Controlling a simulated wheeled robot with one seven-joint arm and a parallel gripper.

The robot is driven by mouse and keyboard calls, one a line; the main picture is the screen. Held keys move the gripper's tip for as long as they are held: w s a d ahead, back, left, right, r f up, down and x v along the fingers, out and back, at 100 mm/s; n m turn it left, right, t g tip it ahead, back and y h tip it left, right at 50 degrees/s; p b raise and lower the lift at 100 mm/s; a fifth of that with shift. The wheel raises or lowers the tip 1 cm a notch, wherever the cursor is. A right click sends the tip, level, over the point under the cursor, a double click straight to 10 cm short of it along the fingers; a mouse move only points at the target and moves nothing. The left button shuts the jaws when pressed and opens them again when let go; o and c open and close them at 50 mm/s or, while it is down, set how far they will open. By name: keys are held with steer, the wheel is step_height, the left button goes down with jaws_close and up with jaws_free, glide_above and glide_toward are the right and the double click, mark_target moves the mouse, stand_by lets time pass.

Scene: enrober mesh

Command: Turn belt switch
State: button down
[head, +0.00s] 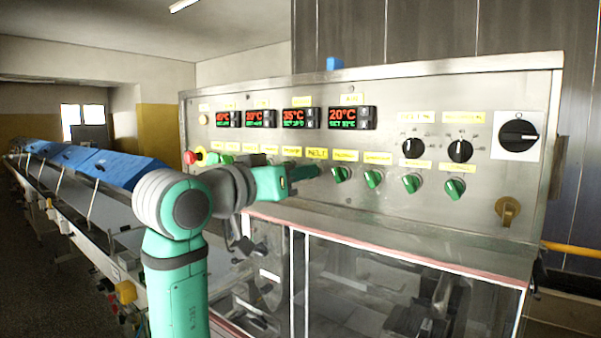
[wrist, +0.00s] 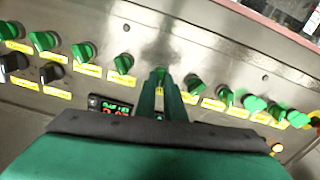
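A row of green rotary switches runs along the lower part of the steel control panel (head: 300,140). Four show right of my gripper (head: 312,174) in the head view, the nearest at the MELT label's right (head: 340,174). My gripper is at the panel, just below the yellow MELT label (head: 317,154), and hides the switch there. In the wrist view its two green fingers (wrist: 160,80) point at the panel with a narrow gap between them. Whether they grip a switch is unclear. A green switch (wrist: 122,64) stands to their left, another (wrist: 194,84) to their right. I cannot read which label marks the belt.
Black knobs (head: 460,150) and a large black rotary switch (head: 518,135) sit at the panel's right. A red emergency button (head: 189,157) is at its left end. Clear enclosure windows (head: 360,285) lie below. A conveyor with blue covers (head: 120,168) extends left.

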steer(key=shift+n, duration=2.2)
steer(key=c, duration=1.8)
jaws_free()
steer(key=shift+c, duration=0.2)
steer(key=shift+a, duration=0.1)
steer(key=v, duration=1)
steer(key=shift+s+a, duration=0.2)
steer(key=shift+s, duration=0.15)
